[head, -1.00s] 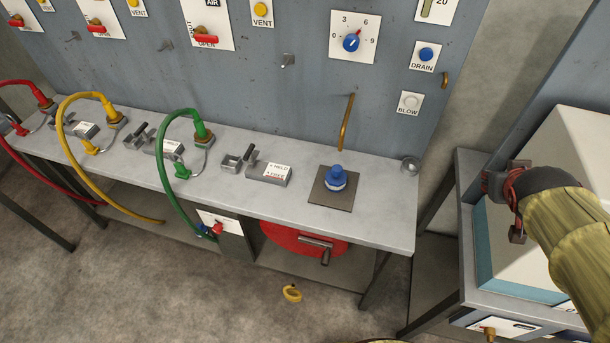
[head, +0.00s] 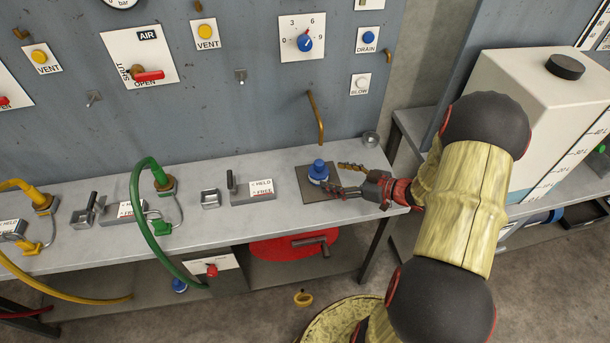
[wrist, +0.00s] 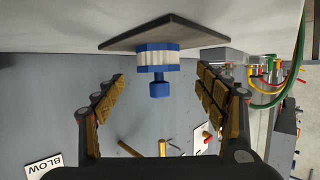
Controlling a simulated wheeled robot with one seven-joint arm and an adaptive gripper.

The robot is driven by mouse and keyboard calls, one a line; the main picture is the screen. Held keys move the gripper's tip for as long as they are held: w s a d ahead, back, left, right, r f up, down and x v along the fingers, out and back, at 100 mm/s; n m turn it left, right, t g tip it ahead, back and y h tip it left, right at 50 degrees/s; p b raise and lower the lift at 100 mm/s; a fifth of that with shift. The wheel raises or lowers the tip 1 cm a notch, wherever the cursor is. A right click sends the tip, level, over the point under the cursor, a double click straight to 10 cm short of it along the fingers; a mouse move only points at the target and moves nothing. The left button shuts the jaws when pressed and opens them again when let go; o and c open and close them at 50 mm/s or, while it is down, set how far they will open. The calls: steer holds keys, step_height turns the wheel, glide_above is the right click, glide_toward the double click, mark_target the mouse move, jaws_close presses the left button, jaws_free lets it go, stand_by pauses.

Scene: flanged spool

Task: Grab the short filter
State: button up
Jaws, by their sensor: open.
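The short filter (head: 318,173), blue with a white ribbed band, stands upright on a dark square mat (head: 322,194) on the grey bench. In the wrist view the filter (wrist: 158,62) lies ahead between my open fingers, and the mat (wrist: 190,33) shows too. My gripper (head: 346,179) comes in low from the right, its fingers open on either side of the filter's near side. In the wrist view there is clear space between the filter and each finger of my gripper (wrist: 160,88). I cannot tell any contact.
A bent brass tube (head: 316,118) hangs from the panel behind the mat. A small metal cup (head: 371,139) stands at the bench's right back. To the left are a HELD/FREE block (head: 253,192) and the green hose (head: 140,215). A white tank (head: 535,90) stands right.

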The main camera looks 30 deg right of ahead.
mark_target(323, 173)
steer(key=b+x, duration=0.3)
steer(key=x, duration=0.3)
steer(key=shift+w+f, duration=0.15)
steer(key=shift+w+a, duration=0.15)
steer(key=shift+w, duration=0.25)
steer(key=shift+c, duration=0.4)
steer(key=c, duration=1.3)
